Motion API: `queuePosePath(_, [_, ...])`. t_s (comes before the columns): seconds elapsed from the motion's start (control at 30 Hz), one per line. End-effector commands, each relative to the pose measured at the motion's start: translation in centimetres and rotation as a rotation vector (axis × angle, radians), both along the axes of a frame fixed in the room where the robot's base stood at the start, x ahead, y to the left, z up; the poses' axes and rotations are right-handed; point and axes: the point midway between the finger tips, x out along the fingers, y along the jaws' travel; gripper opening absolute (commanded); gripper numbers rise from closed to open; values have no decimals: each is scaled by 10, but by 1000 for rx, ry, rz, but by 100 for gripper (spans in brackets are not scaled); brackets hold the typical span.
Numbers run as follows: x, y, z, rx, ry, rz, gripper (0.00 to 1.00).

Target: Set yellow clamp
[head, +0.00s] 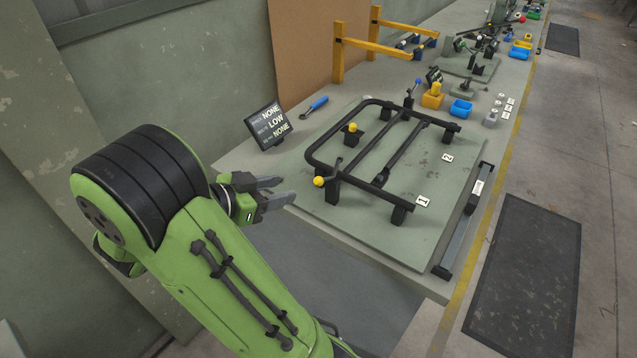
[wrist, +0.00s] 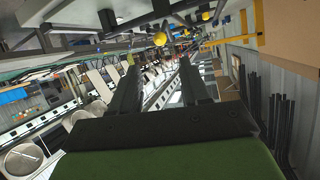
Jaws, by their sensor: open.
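A second yellow knob (head: 352,127) stands on a black block inside the frame. My gripper (head: 287,188) is open and empty, left of the near yellow knob and apart from it. In the wrist view my gripper's two dark fingers (wrist: 158,85) are spread with nothing between them. Two yellow knobs show there, one near the top middle (wrist: 160,39) and one to its right (wrist: 206,16); I cannot tell which is which.
A small display (head: 269,125) and a blue-handled tool (head: 314,107) lie behind the frame's left side. A dark bar (head: 463,222) lies along the right bench edge.

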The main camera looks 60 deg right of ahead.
Motion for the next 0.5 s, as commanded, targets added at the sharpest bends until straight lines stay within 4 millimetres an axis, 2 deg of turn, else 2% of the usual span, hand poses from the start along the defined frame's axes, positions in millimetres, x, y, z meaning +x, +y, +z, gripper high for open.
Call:
queuePosePath(0.3, [-31, -69, -33, 4, 2, -6, 46])
queuePosePath(0.5, [-42, -99, -46, 5, 3, -2, 46])
